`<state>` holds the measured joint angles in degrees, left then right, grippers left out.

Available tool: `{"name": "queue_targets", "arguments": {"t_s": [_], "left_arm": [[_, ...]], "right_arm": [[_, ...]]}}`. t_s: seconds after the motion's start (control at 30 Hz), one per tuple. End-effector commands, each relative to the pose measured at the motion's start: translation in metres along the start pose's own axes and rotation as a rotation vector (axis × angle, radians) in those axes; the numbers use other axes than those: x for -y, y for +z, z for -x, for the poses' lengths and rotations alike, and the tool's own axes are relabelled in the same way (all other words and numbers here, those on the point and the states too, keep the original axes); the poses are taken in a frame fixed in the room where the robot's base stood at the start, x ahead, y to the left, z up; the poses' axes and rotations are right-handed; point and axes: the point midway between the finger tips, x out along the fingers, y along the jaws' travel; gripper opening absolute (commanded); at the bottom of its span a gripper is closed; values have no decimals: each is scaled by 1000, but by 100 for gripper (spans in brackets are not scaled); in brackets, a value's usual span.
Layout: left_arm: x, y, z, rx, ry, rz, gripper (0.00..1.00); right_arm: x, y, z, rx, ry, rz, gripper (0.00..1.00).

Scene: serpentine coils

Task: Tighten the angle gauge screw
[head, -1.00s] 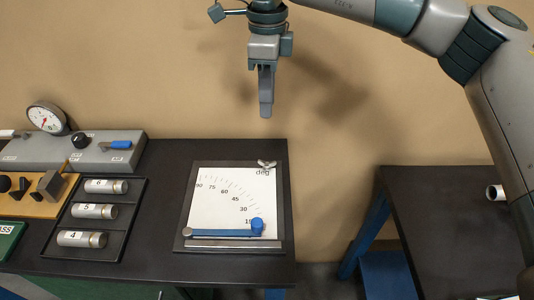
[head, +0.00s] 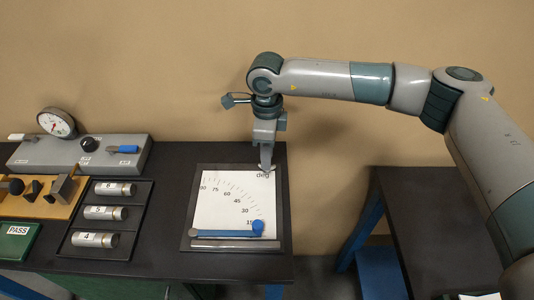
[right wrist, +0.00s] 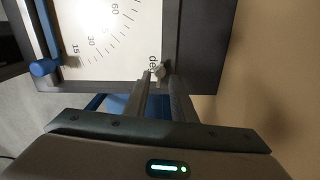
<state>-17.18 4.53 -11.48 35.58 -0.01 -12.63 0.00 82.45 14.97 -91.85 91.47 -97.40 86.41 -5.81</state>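The angle gauge is a white plate (head: 222,205) in a dark frame on the left table, marked in degrees. A blue pointer arm (head: 226,232) with a round blue knob lies along its lower edge. The small pale wing screw (right wrist: 158,72) sits by the "deg" label at the gauge's top right corner; in the head view my fingers partly cover it. My right gripper (head: 266,165) points down at the screw. In the right wrist view its fingers (right wrist: 157,82) are apart, with the screw at their tips; firm contact is not clear. My left gripper is not in view.
A second dark table (head: 425,230) stands at right, across a gap.

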Motion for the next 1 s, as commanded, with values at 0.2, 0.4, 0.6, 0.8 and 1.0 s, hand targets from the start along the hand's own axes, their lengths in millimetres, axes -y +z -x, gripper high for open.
{"name": "queue_targets", "arguments": {"t_s": [0.2,0.4,0.6,0.8,1.0], "left_arm": [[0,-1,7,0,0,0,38],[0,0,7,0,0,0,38],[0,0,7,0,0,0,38],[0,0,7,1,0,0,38],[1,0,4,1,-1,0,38]], "right_arm": [[0,0,-15,-1,0,0,23],[0,0,-18,0,0,0,23],[0,0,-18,0,0,0,9],[0,0,-18,0,0,0,0],[0,0,-19,0,0,-10,0]]}}
